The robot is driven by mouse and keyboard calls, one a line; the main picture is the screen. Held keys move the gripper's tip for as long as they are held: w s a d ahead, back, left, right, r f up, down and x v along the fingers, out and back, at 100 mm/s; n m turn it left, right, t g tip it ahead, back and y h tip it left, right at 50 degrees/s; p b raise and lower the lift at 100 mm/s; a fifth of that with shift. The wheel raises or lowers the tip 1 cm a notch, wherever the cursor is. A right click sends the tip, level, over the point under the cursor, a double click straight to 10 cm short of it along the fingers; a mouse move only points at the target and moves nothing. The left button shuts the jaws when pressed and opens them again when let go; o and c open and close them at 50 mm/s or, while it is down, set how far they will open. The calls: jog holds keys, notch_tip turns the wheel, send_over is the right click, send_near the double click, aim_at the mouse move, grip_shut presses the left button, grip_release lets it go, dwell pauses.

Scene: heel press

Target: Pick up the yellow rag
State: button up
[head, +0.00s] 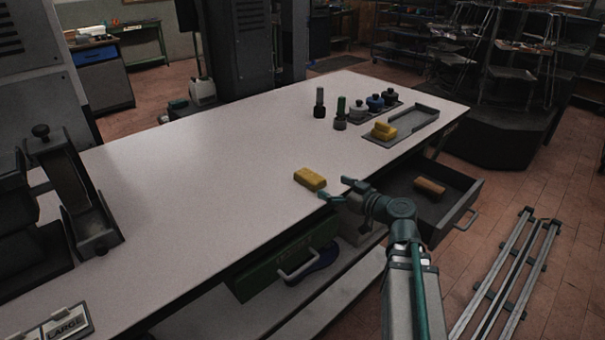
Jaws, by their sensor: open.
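A yellow folded block-like piece, which looks like the yellow rag (310,179), lies on the white worktable (210,180) near its front edge. My gripper (334,190) is open and empty, just to the right of the rag, with its fingers pointing towards it. A gap shows between the fingers and the rag. A second yellow stack (384,131) sits on the left end of a grey tray (415,122) further back; I cannot tell if it is cloth too.
Bottles and knobbed pots (358,108) stand near the tray. An open drawer (452,208) holding a brown block (430,186) juts out below the table, beside my arm. A dark press fixture (75,200) stands at the left. The table's middle is clear.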

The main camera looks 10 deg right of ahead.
aim_at(311, 176)
jog(key=p+x, duration=0.1)
jog(key=x, duration=0.4)
jog(key=shift+w, duration=0.25)
jog(key=p+x, duration=0.2)
jog(key=x, duration=0.2)
jog(key=shift+d, duration=0.15)
jog(key=shift+w+a+f+p, duration=0.2)
jog(key=shift+w+a+p, duration=0.15)
jog(key=shift+w, duration=0.1)
jog(key=c, duration=1.1)
